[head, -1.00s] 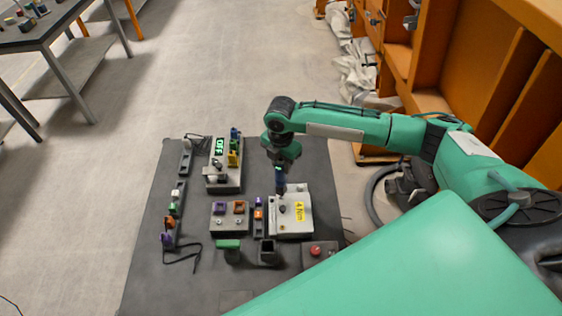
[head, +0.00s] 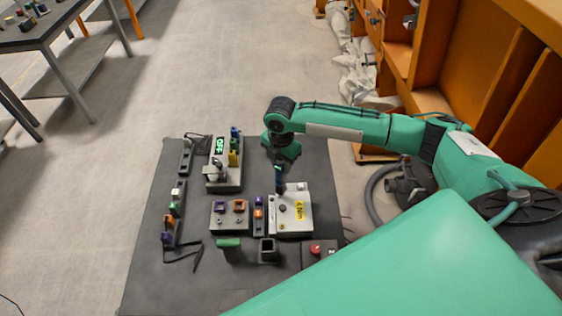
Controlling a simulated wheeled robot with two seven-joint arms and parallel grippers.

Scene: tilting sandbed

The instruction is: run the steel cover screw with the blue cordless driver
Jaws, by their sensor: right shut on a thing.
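My right gripper (head: 280,168) points down at the right side of the dark work board. It is shut on the blue driver (head: 279,185), which stands about upright below the jaws. The driver's lower end is at the upper left part of a light grey box with a cover (head: 307,224) and a yellow label. I cannot tell whether the bit touches the cover. The steel screw is too small to make out. A dark round spot (head: 283,208) shows on the cover just below the driver tip. My left gripper is not in view.
A grey block with purple and orange parts (head: 230,226) stands left of the box. A unit with a lit green display (head: 220,146) stands at the back. A red button (head: 315,249) and a dark open cup (head: 267,249) are in front. Bare board (head: 150,285) lies front left.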

